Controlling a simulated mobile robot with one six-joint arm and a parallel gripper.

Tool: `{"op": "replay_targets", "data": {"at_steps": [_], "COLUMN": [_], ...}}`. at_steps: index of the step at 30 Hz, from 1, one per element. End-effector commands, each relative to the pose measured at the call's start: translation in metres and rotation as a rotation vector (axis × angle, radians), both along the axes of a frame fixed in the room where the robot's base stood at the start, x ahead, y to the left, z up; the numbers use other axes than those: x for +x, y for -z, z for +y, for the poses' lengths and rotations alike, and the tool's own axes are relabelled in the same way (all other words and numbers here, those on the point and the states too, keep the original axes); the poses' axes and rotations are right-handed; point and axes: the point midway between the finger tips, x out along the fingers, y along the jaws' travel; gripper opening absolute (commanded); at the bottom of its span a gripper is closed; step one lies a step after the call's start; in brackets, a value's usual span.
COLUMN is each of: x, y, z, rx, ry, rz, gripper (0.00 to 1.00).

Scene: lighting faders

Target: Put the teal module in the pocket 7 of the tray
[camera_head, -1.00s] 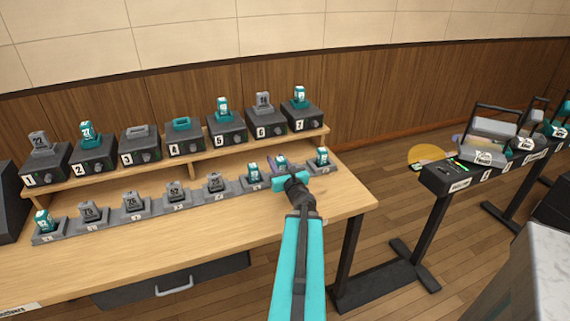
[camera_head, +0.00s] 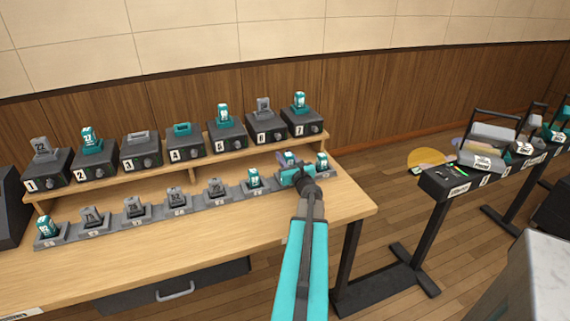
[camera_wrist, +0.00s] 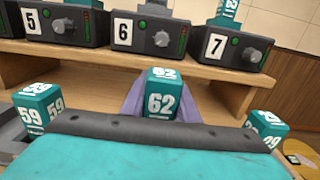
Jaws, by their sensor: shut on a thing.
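The teal module marked 62 (camera_wrist: 162,97) stands between the purple fingers of my gripper (camera_wrist: 160,108). My gripper is shut on it. In the head view, the top of this module (camera_head: 290,158) shows just beyond my gripper (camera_head: 290,165). The grey tray (camera_head: 155,212) is a long row of pockets on the wooden bench. My gripper is over its right part, between two teal modules in the row. The module's lower end and the pocket beneath are hidden by my gripper, so I cannot tell whether it is seated.
A teal module marked 59 (camera_wrist: 38,105) stands left and one marked 29 (camera_wrist: 268,127) right, close by. Behind is a raised shelf (camera_head: 115,178) with numbered black units, including unit 7 (camera_head: 301,122). Grey modules fill several pockets farther left.

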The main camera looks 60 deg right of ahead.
Motion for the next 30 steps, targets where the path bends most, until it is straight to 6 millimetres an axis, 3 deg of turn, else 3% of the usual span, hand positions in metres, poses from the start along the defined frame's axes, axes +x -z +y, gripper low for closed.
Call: {"op": "replay_targets", "data": {"at_steps": [12, 24, 30], "x": [0.000, 0.000, -0.001], "y": [0.002, 0.032, 0.035], "z": [-0.002, -0.002, -0.002], "rx": [0.000, 0.001, -0.001], "ry": [0.000, 0.001, 0.001], "rz": [0.000, 0.000, -0.001], "gripper": [0.04, 0.04, 0.04]}}
